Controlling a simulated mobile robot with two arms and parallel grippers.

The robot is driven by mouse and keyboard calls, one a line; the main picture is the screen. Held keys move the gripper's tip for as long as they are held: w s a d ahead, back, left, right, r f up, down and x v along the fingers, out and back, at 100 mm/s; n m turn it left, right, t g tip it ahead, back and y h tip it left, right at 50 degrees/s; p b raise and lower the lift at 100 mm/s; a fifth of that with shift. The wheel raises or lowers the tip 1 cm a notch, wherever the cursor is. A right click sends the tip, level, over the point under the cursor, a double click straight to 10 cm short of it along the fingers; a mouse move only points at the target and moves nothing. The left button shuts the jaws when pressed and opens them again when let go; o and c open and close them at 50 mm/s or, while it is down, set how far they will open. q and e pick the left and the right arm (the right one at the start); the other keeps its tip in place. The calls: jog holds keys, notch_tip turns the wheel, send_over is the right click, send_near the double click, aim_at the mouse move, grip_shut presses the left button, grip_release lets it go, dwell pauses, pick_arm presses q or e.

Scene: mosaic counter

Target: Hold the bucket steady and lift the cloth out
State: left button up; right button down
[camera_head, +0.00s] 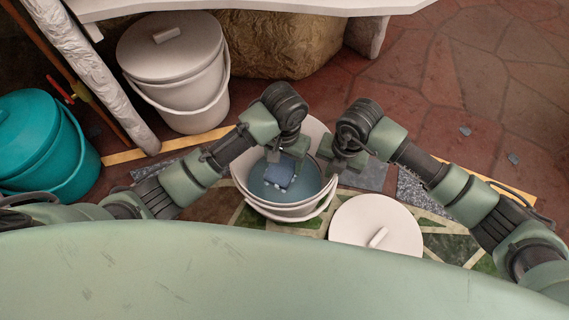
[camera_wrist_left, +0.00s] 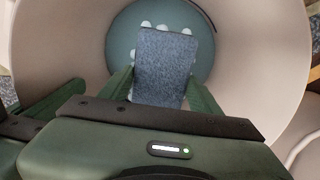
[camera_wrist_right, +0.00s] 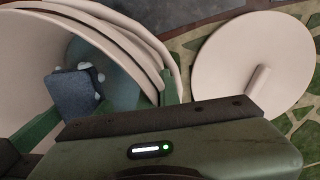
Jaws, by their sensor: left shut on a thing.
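A cream bucket (camera_head: 285,210) stands on the mosaic counter with blue-grey liquid inside; its inner wall fills much of the left wrist view (camera_wrist_left: 258,60). A blue-grey cloth (camera_head: 279,174) with white blobs along its edges is inside the bucket. My left gripper (camera_head: 283,160) reaches into the bucket and is shut on the cloth, which shows between its fingers in the left wrist view (camera_wrist_left: 163,68). My right gripper (camera_head: 338,163) is at the bucket's right rim. In the right wrist view its fingers (camera_wrist_right: 105,115) are wide apart, one inside and one outside the bucket wall.
A round cream lid (camera_head: 365,222) lies flat right of the bucket. A lidded cream bucket (camera_head: 180,85) and a teal lidded bucket (camera_head: 35,140) stand at the left. A silvery wrapped post (camera_head: 95,75) rises between them. The red stone floor at the right is mostly clear.

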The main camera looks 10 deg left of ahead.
jog(key=c, duration=1.6)
grip_release()
jog(key=shift+r, duration=0.1)
jog(key=r, duration=0.8)
jog(key=d+r, duration=0.1)
jog(key=r, duration=0.2)
jog(key=shift+s+r, duration=0.1)
jog(key=shift+r, duration=0.3)
